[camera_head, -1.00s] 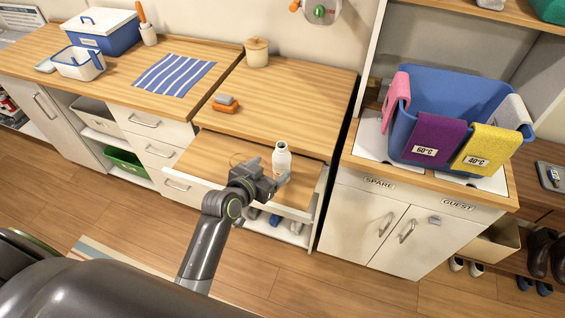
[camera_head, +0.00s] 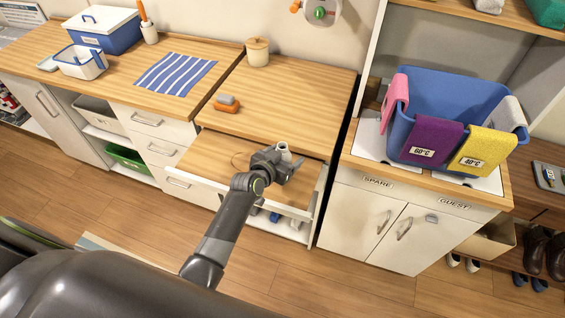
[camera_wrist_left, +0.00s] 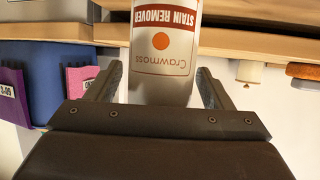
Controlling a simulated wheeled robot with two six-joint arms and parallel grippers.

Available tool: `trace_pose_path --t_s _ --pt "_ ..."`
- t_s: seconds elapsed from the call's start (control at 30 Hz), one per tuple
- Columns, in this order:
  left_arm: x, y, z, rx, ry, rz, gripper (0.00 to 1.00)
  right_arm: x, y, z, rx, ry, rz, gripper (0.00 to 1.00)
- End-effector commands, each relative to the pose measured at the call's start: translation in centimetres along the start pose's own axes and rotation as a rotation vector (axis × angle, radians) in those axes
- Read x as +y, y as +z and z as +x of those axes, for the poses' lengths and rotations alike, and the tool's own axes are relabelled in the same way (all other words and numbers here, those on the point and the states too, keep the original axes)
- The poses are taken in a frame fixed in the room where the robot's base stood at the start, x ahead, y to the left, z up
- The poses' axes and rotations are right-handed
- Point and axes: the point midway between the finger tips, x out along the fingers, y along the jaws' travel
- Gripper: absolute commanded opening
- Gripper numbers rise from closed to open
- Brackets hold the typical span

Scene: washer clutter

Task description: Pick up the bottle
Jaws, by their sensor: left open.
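The white bottle (camera_head: 283,148) stands on the lower pull-out wooden shelf, mostly hidden behind my left gripper (camera_head: 279,166) in the head view. In the left wrist view the bottle (camera_wrist_left: 165,45) fills the middle, with a "STAIN REMOVER" label and an orange dot, shown upside down. My left gripper (camera_wrist_left: 162,88) is open, its two fingers on either side of the bottle's body, with gaps visible on both sides. My right gripper is not in view.
An orange and grey brush-like object (camera_head: 226,104) and a lidded jar (camera_head: 257,51) stand on the upper counter. A blue basket (camera_head: 456,92) with hanging cloths stands to the right. The pull-out's wooden surface (camera_head: 214,152) is clear left of the bottle.

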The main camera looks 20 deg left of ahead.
Motion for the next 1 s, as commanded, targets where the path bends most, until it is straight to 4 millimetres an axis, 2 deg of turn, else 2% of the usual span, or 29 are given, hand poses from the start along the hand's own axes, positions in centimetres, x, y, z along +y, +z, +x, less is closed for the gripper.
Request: trace_pose_path --t_s 0.33,0.73,1.0 --pt "-0.02 0.02 0.42 0.0 -0.001 0.0 0.75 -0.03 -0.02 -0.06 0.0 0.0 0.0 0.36" --pt "-0.02 0.02 0.4 0.0 0.0 0.0 0.22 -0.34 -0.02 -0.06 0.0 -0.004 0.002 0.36" --pt "-0.02 -0.23 0.34 0.003 0.0 0.0 0.2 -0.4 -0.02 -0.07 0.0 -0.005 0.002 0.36"
